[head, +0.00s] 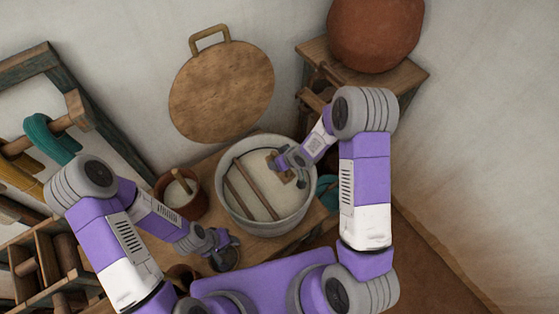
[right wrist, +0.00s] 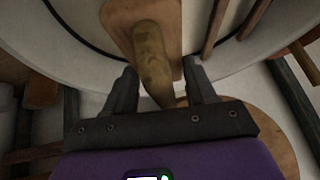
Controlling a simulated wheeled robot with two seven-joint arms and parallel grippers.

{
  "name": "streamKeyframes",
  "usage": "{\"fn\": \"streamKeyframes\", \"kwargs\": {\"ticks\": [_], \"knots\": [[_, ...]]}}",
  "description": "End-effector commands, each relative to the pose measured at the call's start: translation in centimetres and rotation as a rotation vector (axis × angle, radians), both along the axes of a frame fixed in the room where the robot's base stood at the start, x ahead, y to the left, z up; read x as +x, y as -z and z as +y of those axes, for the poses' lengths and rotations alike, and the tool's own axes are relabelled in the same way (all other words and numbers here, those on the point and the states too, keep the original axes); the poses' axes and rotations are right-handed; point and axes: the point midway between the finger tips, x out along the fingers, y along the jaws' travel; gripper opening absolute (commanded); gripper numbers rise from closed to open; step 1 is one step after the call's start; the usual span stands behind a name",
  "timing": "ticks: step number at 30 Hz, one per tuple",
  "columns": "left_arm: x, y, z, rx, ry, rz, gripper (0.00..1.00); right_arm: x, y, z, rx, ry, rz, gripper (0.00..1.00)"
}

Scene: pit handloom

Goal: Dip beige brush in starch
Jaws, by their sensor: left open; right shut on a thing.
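A beige brush shows in the right wrist view, with a tan wooden block (right wrist: 120,22) and a rounded handle (right wrist: 152,55). My right gripper (right wrist: 160,88) is shut on its handle. In the head view this gripper (head: 288,166) is over the right part of a wide grey tub (head: 305,207) with pale contents, and the brush block (head: 286,177) shows there. Its bristles are hidden, so I cannot tell whether they touch the contents.
Two wooden sticks (head: 238,189) lie across the tub. A brown pot (head: 191,208) with pale contents and a stick stands left of it. A round board (head: 222,92) leans on the wall. A clay jar (head: 375,35) stands on a stand at the back right; wooden frames are at left.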

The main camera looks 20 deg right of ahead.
Motion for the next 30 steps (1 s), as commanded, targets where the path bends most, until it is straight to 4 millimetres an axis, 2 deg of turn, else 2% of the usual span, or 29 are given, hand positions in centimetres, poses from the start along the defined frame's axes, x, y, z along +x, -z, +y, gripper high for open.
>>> {"fn": "streamKeyframes", "kwargs": {"ticks": [1, 21, 30], "knots": [[0.0, 0.9, 0.0, 0.000, 0.000, 0.000, 0.43, 0.0, 0.9, 0.0, 0.000, 0.000, 0.000, 0.22], [0.0, 7.1, 0.0, 0.000, 0.000, 0.000, 0.43, 0.0, 7.5, 0.0, 0.001, 0.002, 0.000, 0.22], [0.0, 7.8, 0.0, 0.000, 0.000, 0.000, 0.43, 0.0, 8.2, 0.0, 0.001, 0.001, -0.001, 0.22]]}}
